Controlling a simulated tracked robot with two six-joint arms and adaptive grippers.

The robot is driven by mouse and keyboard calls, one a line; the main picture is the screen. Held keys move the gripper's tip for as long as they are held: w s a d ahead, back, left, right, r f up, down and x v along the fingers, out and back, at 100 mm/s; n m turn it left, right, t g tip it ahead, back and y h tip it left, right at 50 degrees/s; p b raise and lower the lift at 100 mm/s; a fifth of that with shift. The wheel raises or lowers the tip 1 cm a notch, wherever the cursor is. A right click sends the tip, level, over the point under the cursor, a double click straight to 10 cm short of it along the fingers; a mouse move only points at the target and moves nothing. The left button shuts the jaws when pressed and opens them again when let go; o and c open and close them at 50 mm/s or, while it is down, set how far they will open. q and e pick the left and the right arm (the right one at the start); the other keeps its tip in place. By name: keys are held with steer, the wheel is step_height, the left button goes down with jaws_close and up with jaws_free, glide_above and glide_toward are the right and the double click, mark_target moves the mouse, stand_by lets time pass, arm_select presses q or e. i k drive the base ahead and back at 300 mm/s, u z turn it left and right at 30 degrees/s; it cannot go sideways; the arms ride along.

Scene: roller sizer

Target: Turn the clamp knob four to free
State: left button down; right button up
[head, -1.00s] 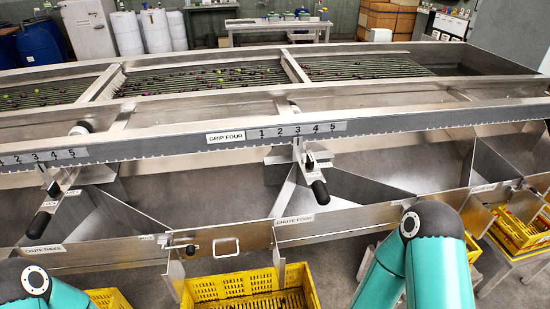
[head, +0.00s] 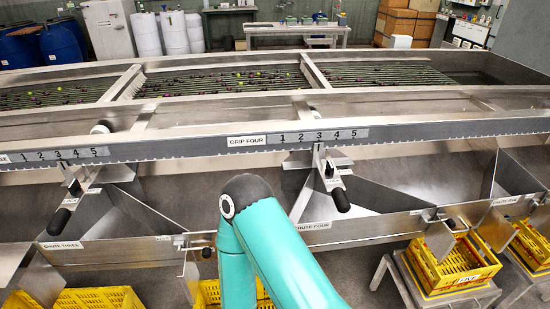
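The GRIP FOUR scale (head: 318,135), numbered 1 to 5, is on the long grey rail in the head view. A metal pointer and slide hang below it, near the 3. A small dark knob (head: 329,170) sits on the slide, and a black-gripped handle (head: 341,200) points down and toward me below it. The knob is small here and its turn cannot be read. My teal arm fills the lower middle, left of the handle, and hides part of the CHUTE FOUR plate (head: 350,231). Neither gripper shows in the view.
A similar black handle (head: 60,222) is at the left by CHUTE THREE. Yellow crates stand below the chutes, one on a metal stand (head: 400,285) at the right. The sizer's front wall runs across the view. Floor shows between the arm and the stand.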

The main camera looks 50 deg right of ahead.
mark_target(329, 171)
steer(key=u, duration=0.3)
steer(key=k, duration=1.65)
steer(key=z, duration=0.8)
steer(key=i, duration=0.75)
steer(key=z, duration=0.2)
